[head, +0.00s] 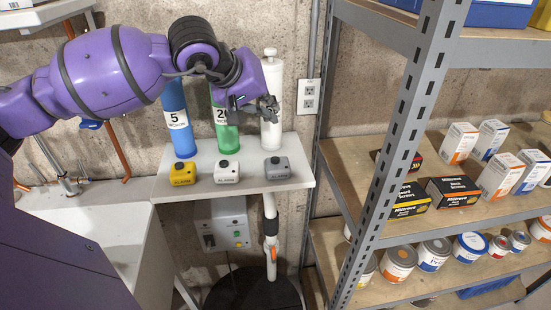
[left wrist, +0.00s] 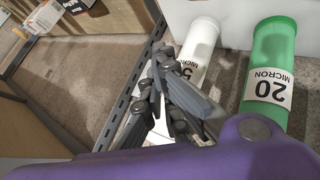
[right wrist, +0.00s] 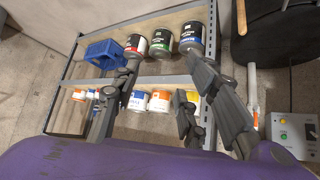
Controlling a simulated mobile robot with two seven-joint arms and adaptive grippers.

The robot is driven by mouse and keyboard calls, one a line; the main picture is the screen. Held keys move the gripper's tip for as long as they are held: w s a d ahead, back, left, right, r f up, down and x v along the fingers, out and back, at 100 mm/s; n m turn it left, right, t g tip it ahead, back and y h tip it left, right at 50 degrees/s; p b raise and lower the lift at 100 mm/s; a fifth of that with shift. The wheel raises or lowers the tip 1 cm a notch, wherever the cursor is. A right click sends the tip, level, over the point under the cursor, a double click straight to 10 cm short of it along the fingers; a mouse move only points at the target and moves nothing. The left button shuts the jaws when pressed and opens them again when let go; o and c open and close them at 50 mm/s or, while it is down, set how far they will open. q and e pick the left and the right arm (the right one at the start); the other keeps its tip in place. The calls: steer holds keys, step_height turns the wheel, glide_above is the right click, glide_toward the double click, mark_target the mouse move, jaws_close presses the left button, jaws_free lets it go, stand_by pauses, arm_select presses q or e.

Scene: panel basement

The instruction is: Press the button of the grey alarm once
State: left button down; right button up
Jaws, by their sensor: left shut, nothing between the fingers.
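The grey alarm (head: 277,169) is a small box with a black button on its top, at the right end of a white shelf (head: 245,182) in the head view. My left gripper (head: 270,106) is shut and empty, above and slightly left of the grey alarm in the picture, with a clear gap to it. It overlaps the white canister behind it; I cannot tell whether they touch. In the left wrist view the shut fingers (left wrist: 160,62) show, but no alarm does. My right gripper (right wrist: 165,70) is open in the right wrist view, with shelving beyond it.
A yellow alarm (head: 182,174) and a white alarm (head: 226,172) stand left of the grey one. Behind them are blue (head: 177,120), green (head: 225,125) and white (head: 272,75) canisters. A metal rack (head: 375,170) with boxes and cans stands close on the right.

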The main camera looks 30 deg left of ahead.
arm_select(q)
steer(key=shift+f, duration=0.1)
steer(key=b, duration=0.2)
glide_above(271, 158)
step_height(271, 158, down, 7)
steer(key=shift+f, duration=0.2)
steer(key=shift+f+b, duration=0.5)
steer(key=shift+f, duration=0.15)
arm_select(e)
steer(key=shift+s+a+f+g, duration=0.15)
steer(key=shift+s+f, duration=0.15)
steer(key=shift+f, duration=0.6)
steer(key=shift+s+d+f+g, duration=0.15)
steer(key=shift+s+f, duration=0.15)
steer(key=shift+f, duration=0.6)
steer(key=shift+s, duration=0.2)
arm_select(q)
steer(key=shift+f+b, duration=0.4)
steer(key=shift+f, duration=0.05)
arm_select(e)
steer(key=shift+s+f, duration=0.4)
steer(key=shift+f, duration=0.15)
